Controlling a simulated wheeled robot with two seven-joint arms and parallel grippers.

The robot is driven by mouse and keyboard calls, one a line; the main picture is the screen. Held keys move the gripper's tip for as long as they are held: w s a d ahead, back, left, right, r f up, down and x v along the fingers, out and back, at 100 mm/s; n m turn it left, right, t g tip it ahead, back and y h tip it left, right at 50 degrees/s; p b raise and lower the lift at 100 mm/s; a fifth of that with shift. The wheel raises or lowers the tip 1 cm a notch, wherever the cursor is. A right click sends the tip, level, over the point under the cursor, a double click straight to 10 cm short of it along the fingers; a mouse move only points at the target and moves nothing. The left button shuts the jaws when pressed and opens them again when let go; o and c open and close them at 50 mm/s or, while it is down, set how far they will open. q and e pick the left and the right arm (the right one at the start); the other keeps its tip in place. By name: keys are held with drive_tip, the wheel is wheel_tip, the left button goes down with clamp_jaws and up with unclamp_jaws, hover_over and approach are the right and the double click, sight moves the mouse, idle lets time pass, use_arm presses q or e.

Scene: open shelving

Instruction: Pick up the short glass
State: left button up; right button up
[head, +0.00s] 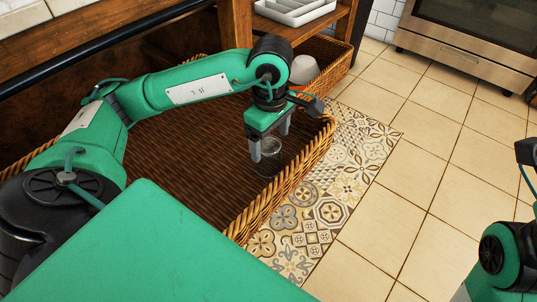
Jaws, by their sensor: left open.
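The short glass (268,162) is small, clear and dark-looking. It stands in the large wicker basket (243,228), near the basket's right rim. My left gripper (269,150) points down over the glass, with its grey fingers open on either side of the glass's upper part. Whether the fingers touch the glass I cannot tell. Of my right arm only part shows at the right edge, and its fingers are not visible.
The basket's woven right rim rises close beside the glass. A second basket (330,68) with a white bowl (303,68) stands behind, below a shelf with a white tray (294,10). An oven (470,45) is at the upper right. The tiled floor (430,170) is clear.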

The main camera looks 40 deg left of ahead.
use_arm(q)
drive_tip(key=shift+w+a+f+b, duration=0.1)
drive_tip(key=shift+a+f+b, duration=0.1)
drive_tip(key=shift+f+b, duration=1.05)
drive_tip(key=shift+w+a+f+b, duration=0.15)
drive_tip(key=shift+f+b, duration=0.45)
drive_tip(key=shift+f, duration=1.2)
drive_tip(key=shift+s, duration=0.1)
drive_tip(key=c, duration=1.2)
drive_tip(key=shift+r, duration=0.1)
